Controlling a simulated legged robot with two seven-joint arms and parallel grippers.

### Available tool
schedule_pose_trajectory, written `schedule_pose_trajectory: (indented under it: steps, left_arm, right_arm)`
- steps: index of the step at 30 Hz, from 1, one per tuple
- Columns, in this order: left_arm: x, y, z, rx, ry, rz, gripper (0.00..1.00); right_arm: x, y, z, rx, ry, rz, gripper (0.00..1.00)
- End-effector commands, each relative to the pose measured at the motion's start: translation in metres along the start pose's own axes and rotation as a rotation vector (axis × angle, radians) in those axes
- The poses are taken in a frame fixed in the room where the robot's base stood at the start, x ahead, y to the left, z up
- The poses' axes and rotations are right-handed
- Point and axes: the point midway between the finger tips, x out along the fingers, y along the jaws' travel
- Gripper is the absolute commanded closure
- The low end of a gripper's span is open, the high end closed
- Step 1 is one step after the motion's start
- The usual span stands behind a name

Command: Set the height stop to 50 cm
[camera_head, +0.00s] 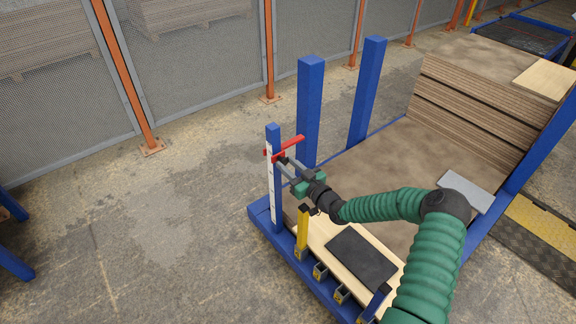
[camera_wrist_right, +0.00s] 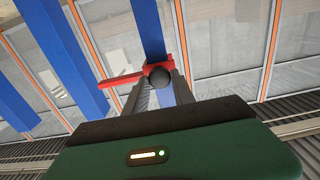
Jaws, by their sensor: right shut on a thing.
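The height stop is a red slider with a red arm (camera_head: 289,146) on a short blue post (camera_head: 274,135). A white scale strip (camera_head: 270,185) with marks runs down the post; its figures are too small to read. The red stop sits near the upper end of the strip. My right gripper (camera_head: 282,160) is at the stop, shut on its dark round knob (camera_wrist_right: 159,77). In the right wrist view, the red stop (camera_wrist_right: 125,79) shows just beyond the fingers, with the blue post behind. My left gripper is not in view.
Blue uprights (camera_head: 310,105) stand behind the post. A yellow lever (camera_head: 303,228) stands close below my right gripper. A dark mat (camera_head: 361,257) lies on a pale board in front. Stacked brown boards (camera_head: 470,105) are at the right. Mesh fencing (camera_head: 200,60) runs along the back.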

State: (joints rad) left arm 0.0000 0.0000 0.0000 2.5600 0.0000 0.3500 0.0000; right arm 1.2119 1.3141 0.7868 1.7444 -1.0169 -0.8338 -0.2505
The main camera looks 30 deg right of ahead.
Motion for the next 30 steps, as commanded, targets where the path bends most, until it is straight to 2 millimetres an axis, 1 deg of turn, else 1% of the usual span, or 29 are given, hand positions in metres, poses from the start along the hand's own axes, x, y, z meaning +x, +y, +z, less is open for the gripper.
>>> schedule_pose_trajectory:
  steps: [18, 20, 27, 30]
  left_arm:
    - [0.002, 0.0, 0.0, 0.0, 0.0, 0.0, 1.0]
    - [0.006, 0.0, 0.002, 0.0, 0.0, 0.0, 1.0]
    - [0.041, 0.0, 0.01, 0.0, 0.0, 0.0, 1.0]
    - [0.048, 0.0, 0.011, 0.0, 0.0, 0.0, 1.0]
  right_arm:
    - [-0.001, 0.002, 0.004, 0.0, -0.004, 0.003, 1.0]
    - [-0.001, 0.002, 0.011, 0.0, -0.004, 0.003, 1.0]
    - [-0.001, 0.001, 0.067, -0.001, -0.008, 0.002, 1.0]
    - [-0.001, 0.002, 0.08, -0.001, -0.006, 0.002, 1.0]
